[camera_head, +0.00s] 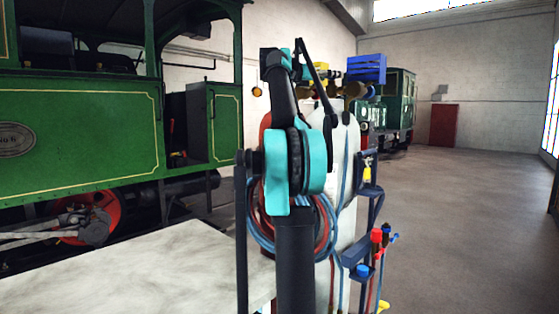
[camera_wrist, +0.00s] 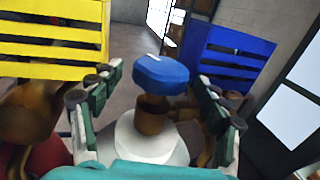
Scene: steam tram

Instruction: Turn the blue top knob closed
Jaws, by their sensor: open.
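The blue top knob (camera_wrist: 160,74) is in the middle of the wrist view, a rounded faceted cap with a small white mark on top. It sits on a brass stem (camera_wrist: 152,115) above a pale cylinder top (camera_wrist: 150,143). My gripper (camera_wrist: 158,82) is open, with one dark green padded finger on each side of the knob. In the head view my arm covers much of this area, and I cannot make out the knob.
A yellow slatted guard (camera_wrist: 55,40) stands left of the knob and a blue slatted guard (camera_wrist: 230,52) right, both close to my fingers. In the head view, coiled hoses (camera_head: 328,225) hang by the pale cylinder (camera_head: 347,170). Floor (camera_head: 460,220) at right is clear.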

